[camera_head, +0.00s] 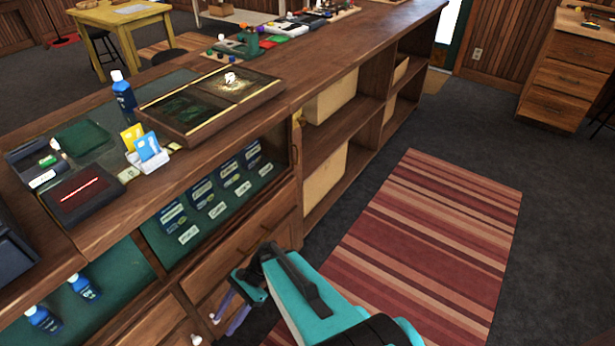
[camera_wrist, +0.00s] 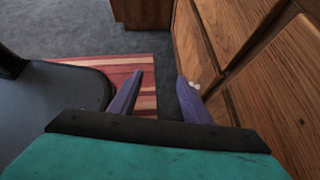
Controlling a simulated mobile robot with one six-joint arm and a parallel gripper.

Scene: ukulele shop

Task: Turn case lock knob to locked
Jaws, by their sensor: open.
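My gripper (camera_head: 228,314) is open and empty, with its two purple fingers apart, low in front of the wooden counter's drawers. The fingers also show in the wrist view (camera_wrist: 157,88). A small pale knob (camera_head: 213,318) shows close to the fingers in the head view, and another pale knob (camera_head: 196,339) is below it. In the wrist view, a small white knob (camera_wrist: 194,85) shows at the right finger, in front of the wooden fronts. I cannot tell contact, which knob is the lock, or its turn position.
The counter's glass-fronted case (camera_head: 215,195) holds blue packets and bottles. A flat wooden case (camera_head: 210,105), a blue bottle (camera_head: 124,97) and cards (camera_head: 148,148) stand on top. A striped rug (camera_head: 420,230) lies on open floor to the right.

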